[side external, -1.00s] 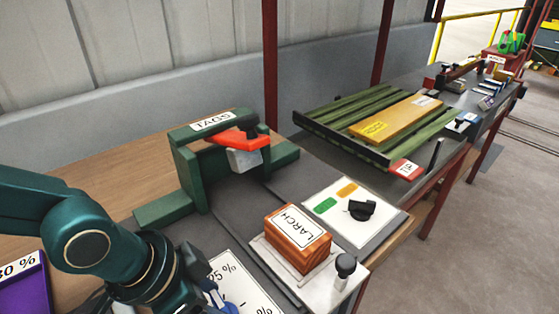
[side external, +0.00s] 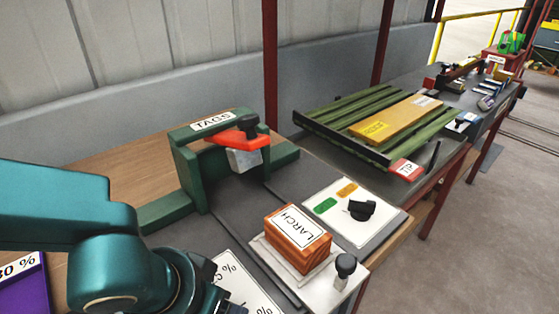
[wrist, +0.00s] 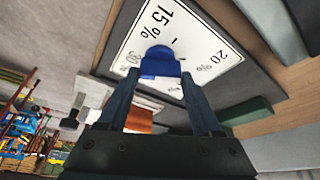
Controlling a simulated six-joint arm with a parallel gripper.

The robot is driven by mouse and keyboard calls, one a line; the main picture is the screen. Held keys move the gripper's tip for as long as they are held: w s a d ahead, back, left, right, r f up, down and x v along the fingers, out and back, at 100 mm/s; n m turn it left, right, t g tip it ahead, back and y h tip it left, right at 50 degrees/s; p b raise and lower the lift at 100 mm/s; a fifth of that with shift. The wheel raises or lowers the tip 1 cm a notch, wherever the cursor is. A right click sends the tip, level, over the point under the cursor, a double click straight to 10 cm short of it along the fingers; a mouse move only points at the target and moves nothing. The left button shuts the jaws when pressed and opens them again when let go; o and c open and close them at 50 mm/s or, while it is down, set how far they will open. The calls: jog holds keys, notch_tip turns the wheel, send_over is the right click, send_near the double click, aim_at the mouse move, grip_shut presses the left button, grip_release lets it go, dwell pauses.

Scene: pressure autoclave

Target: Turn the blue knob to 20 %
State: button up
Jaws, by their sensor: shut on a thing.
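The blue knob (wrist: 160,64) stands on a white dial plate (wrist: 142,38) in the wrist view. The plate is printed with percent marks; "15 %" and "20 %" can be read, and others are partly hidden. My gripper (wrist: 160,80) is shut on the blue knob, with one finger on each side of it. The knob's pointer cannot be made out clearly. In the side view the dial plate (side external: 240,290) shows only in part at the bottom edge, beside my wrist. The knob and my fingertips are hidden there.
A wooden block marked LARCH (side external: 297,240) sits close to the right of the dial, with a black-topped post (side external: 345,266) beside it. A white panel (side external: 360,232) with a black knob lies beyond. A green TAGS stand (side external: 190,165) is behind, and a slatted green rack (side external: 350,115) farther back.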

dwell(0.4)
jog(key=o, duration=1.4)
jog(key=shift+c, duration=0.2)
jog(key=v, duration=0.5)
jog(key=shift+r, duration=0.1)
